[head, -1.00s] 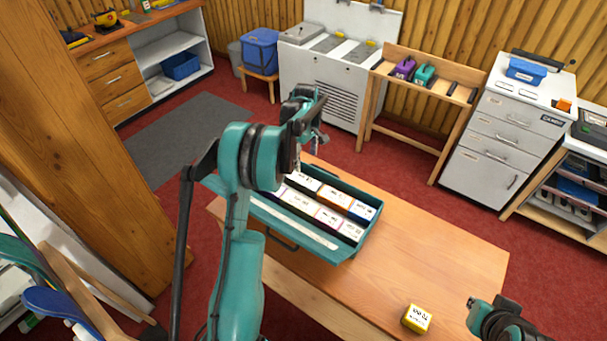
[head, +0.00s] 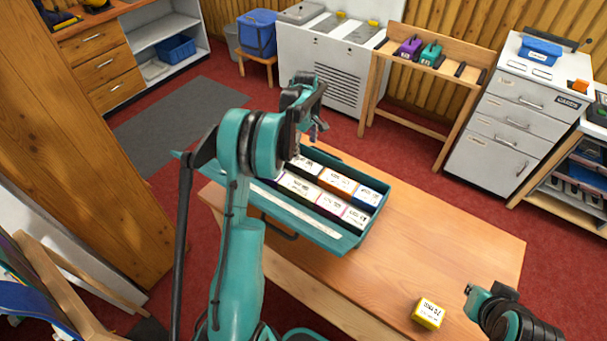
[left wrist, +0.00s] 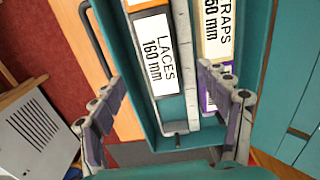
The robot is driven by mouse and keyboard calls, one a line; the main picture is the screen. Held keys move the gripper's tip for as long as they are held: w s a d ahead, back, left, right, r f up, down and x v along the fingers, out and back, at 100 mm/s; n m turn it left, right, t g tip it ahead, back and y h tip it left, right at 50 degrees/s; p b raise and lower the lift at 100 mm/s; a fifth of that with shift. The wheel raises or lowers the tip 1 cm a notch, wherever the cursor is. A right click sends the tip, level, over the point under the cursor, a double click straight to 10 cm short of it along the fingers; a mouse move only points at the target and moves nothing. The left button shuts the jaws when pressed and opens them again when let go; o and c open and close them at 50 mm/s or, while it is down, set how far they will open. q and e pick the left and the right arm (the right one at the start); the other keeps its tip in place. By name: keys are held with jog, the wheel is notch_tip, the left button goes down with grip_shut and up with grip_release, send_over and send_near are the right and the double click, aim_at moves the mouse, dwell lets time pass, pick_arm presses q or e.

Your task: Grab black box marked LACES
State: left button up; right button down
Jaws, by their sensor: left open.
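The black box marked LACES 160 mm (left wrist: 158,60) lies in the near left compartment of the teal tray (left wrist: 270,120), label up. In the head view, the black box (head: 305,165) is at the back left of the tray (head: 318,238), partly hidden by my left gripper. My left gripper (head: 312,140) is open and empty above that end of the tray. In the left wrist view, its fingers (left wrist: 160,80) appear on either side of the box, apart from it. My right gripper (head: 476,300) is low at the right; its jaws are unclear.
A STRAPS box (left wrist: 215,40) lies in the row beside LACES, and an orange-edged box (head: 337,181) adjoins it. Several other labelled boxes fill the tray. A yellow box (head: 428,313) stands on the wooden table (head: 440,250), whose right part is mostly clear.

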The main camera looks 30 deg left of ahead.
aim_at(305, 164)
pick_arm(q)
notch_tip(305, 164, down, 2)
jog(key=shift+f+b, duration=0.2)
jog(key=shift+b, duration=0.4)
notch_tip(305, 164, down, 2)
jog(key=shift+f, duration=0.15)
notch_tip(305, 164, down, 5)
jog(key=shift+w+f+b, duration=0.1)
jog(key=shift+w+b, duration=0.05)
jog(key=shift+b, duration=1.05)
jog(key=shift+c, duration=1.3)
jog(key=c, duration=1.2)
pick_arm(e)
notch_tip(305, 164, down, 4)
jog(key=shift+f, duration=0.25)
